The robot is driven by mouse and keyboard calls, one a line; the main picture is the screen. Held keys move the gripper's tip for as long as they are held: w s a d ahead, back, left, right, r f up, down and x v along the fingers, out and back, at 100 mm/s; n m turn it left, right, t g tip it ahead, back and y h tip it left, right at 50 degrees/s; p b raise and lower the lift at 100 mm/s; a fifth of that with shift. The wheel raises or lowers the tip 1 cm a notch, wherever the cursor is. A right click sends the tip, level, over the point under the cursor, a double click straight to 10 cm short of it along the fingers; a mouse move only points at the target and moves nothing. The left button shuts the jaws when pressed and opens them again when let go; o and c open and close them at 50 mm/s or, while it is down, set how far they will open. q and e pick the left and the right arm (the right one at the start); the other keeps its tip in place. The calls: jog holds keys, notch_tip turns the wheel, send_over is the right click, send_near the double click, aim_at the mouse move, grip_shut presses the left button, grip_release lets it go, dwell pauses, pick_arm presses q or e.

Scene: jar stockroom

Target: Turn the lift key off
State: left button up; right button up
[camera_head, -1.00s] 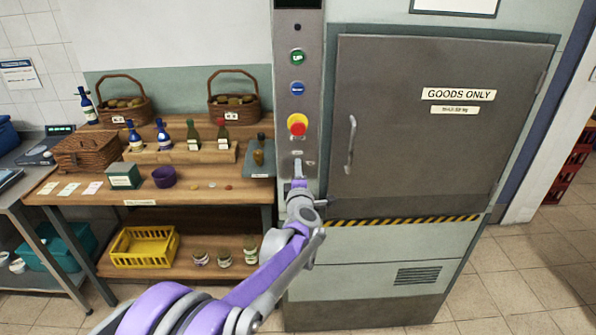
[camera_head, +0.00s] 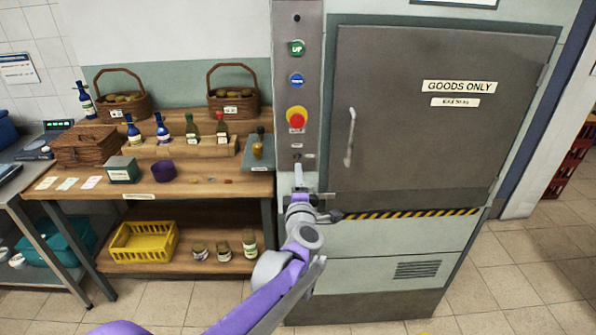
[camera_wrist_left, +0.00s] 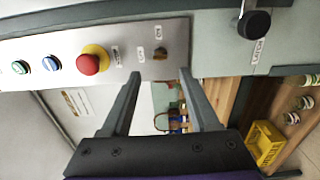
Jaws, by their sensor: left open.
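The lift key is a small brownish key switch (camera_wrist_left: 160,54) on the grey lift panel (camera_wrist_left: 205,30), seen in the left wrist view with small labels beside it that are too small to read surely. My left gripper (camera_wrist_left: 160,75) is open, with its two fingers apart on either side of the key in that picture. I see no contact with the key. In the head view the left gripper (camera_head: 298,180) is at the lower part of the lift panel (camera_head: 298,60). My right gripper is not in view.
A red stop button on a yellow base (camera_head: 297,118), a blue button (camera_head: 296,80) and a green button (camera_head: 296,48) sit above. A black knob (camera_wrist_left: 254,24) is near the key. The lift door (camera_head: 430,130) is right; a wooden bench (camera_head: 230,186) with bottles is left.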

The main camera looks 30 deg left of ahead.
pick_arm(q)
jog(key=v, duration=0.2)
jog(key=shift+s+d, duration=0.25)
jog(key=shift+s, duration=0.1)
jog(key=s+d+m+h+p, duration=0.1)
jog(key=s+d+m+h, duration=0.2)
jog(key=d+m+h, duration=0.3)
jog(key=s+d+m+h+p, duration=0.1)
jog(key=s+d+m+h, duration=0.3)
jog(key=d+m, duration=0.4)
jog(key=s+f+m+g, duration=0.5)
jog(key=s+f, duration=0.2)
jog(key=s, duration=0.4)
jog(key=s+f+m+g+p, duration=0.1)
jog(key=s+f+m+g, duration=0.4)
jog(key=s, duration=0.6)
notch_tip(320, 180, down, 3)
jog(key=shift+s+d+r+y+p, duration=0.1)
jog(key=shift+s+d+y+p, duration=0.1)
jog(key=shift+d+y+p, duration=0.15)
